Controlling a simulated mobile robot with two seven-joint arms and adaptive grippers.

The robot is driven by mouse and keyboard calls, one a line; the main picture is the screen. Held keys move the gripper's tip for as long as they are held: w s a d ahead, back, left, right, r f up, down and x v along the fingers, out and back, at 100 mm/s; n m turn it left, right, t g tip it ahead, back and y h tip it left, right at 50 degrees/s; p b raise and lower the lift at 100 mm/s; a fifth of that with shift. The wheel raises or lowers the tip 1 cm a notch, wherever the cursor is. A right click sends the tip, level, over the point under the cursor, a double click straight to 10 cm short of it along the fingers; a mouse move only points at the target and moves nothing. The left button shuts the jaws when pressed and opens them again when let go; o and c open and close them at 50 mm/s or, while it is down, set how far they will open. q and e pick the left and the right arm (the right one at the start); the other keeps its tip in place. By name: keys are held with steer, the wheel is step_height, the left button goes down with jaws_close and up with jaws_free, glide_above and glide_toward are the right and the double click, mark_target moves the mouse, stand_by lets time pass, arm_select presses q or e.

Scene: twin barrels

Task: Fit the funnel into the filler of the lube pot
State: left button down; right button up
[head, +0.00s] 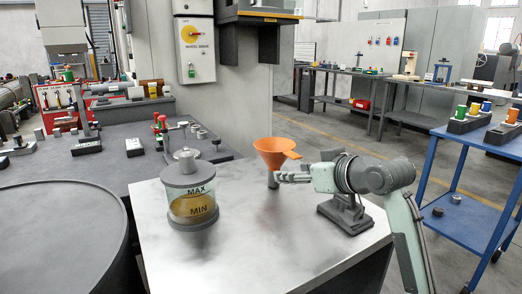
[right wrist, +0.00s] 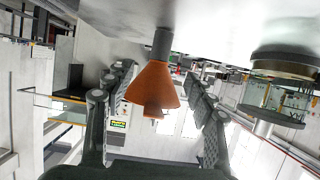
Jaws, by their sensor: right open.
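The lube pot (head: 189,208) is a clear cylinder with MAX and MIN marks, amber oil, a grey lid and a short grey filler (head: 186,155) on top. It stands upright on the metal tabletop and shows upside down in the right wrist view (right wrist: 272,97). The orange funnel (head: 272,148), with a side tab, stands mouth up on a grey post to the pot's right. My right gripper (head: 280,177) is beside the post, just below the funnel's cone. In the right wrist view the funnel (right wrist: 155,88) appears between the open, apart fingers. My left gripper is out of view.
A dark vise (head: 346,214) stands on the metal tabletop (head: 270,250) under my right arm. A large dark barrel (head: 60,235) is at the left front. The grey bench behind holds small tools. A blue cart (head: 480,185) is at the right. The tabletop's front is clear.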

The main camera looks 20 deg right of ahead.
mark_target(279, 168)
steer(key=shift+w, duration=0.4)
steer(key=shift+x, duration=1.15)
steer(key=x, duration=0.3)
steer(key=shift+w+a+r, duration=0.1)
steer(key=shift+w+r, duration=0.1)
steer(key=shift+w, duration=0.25)
steer(key=shift+w+f, duration=0.2)
steer(key=shift+w, duration=0.25)
steer(key=shift+c, duration=1.1)
steer(key=c, duration=0.7)
jaws_close()
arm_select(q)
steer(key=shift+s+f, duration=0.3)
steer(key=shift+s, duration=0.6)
